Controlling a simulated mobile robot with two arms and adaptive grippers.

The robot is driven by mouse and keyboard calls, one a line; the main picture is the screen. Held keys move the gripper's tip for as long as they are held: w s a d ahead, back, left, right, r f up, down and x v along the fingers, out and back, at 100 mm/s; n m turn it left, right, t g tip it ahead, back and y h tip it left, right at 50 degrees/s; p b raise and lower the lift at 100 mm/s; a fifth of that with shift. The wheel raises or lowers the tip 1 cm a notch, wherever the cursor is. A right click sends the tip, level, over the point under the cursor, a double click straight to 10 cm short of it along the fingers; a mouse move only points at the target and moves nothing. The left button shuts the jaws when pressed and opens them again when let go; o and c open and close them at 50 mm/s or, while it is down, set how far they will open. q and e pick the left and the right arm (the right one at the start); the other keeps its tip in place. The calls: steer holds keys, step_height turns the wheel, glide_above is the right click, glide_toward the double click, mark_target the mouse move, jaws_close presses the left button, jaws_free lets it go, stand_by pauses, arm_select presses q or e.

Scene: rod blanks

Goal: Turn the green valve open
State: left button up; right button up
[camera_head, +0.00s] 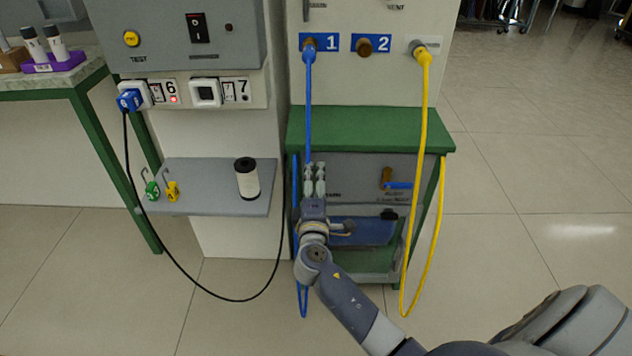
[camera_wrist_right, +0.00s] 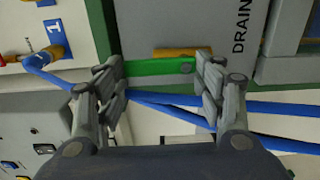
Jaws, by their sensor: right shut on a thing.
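The green valve's handle (camera_wrist_right: 160,67) shows in the right wrist view as a flat green bar in front of a brass body (camera_wrist_right: 182,52), beside the word DRAIN. My right gripper (camera_wrist_right: 163,76) has one finger at each end of the bar and is shut on it. In the head view my right gripper (camera_head: 314,180) is at the left of the grey panel under the green bench and hides the green handle. The bar runs roughly across the wrist picture. My left gripper is in neither view.
A brass valve with a blue handle (camera_head: 399,185) is right of my gripper. A blue hose (camera_head: 308,110) hangs close beside my gripper, and a yellow hose (camera_head: 424,140) hangs farther right. A grey shelf (camera_head: 212,204) with a white canister (camera_head: 247,180) is left. Open floor lies right.

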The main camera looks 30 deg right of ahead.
stand_by(0.3)
steer(key=o, duration=1.1)
steer(key=shift+a, duration=0.1)
steer(key=shift+c, duration=0.2)
steer(key=v, duration=1.2)
